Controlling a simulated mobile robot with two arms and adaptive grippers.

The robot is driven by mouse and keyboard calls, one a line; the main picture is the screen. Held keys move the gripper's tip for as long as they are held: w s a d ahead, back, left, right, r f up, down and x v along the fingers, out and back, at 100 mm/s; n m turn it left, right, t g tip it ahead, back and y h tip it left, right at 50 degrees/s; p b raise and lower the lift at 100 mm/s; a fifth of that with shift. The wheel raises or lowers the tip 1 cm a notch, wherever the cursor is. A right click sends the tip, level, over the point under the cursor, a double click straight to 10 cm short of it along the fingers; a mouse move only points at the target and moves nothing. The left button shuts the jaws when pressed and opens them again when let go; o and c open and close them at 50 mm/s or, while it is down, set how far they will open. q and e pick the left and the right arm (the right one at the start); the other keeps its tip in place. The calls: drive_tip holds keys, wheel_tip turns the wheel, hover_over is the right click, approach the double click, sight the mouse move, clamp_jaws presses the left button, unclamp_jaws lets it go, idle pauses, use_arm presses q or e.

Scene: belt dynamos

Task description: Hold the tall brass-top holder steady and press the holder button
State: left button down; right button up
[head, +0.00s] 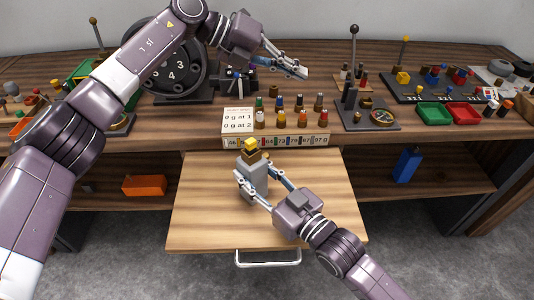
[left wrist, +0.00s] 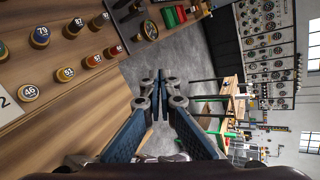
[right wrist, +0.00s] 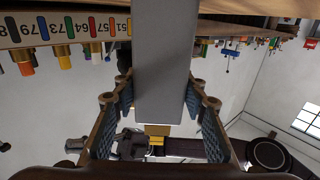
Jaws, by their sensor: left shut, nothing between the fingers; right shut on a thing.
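The tall holder (head: 254,178) is a grey upright block with a brass and yellow top (head: 250,146). It stands over the pulled-out wooden board (head: 200,222). My right gripper (head: 255,178) is shut on its grey body, one finger on each side. In the right wrist view the grey body (right wrist: 163,65) fills the space between the fingers, with the yellow top part (right wrist: 156,141) below it in the picture. My left gripper (head: 302,71) is shut and empty, up and to the right of the holder, apart from it. Its closed fingers also show in the left wrist view (left wrist: 161,85).
A white sign box (head: 238,121) with several numbered pegs (head: 303,118) stands behind the holder. A black dial (head: 172,75) is at the back left. Green and red trays (head: 434,114) are at right. The board's right part is mostly bare.

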use_arm(q)
drive_tip(key=s+d+f+m+g+y, duration=0.2)
drive_tip(key=s+f+m+y, duration=0.4)
drive_tip(key=s, duration=0.3)
drive_tip(key=s+a+r+y, duration=0.1)
drive_tip(key=a+y, duration=0.5)
drive_tip(key=a, duration=0.1)
drive_tip(key=shift+a+m+y, duration=0.35)
drive_tip(key=shift+m+y, duration=0.05)
drive_tip(key=shift+f, duration=0.1)
wheel_tip(320, 180, down, 7)
drive_tip(key=shift+s+a, duration=0.25)
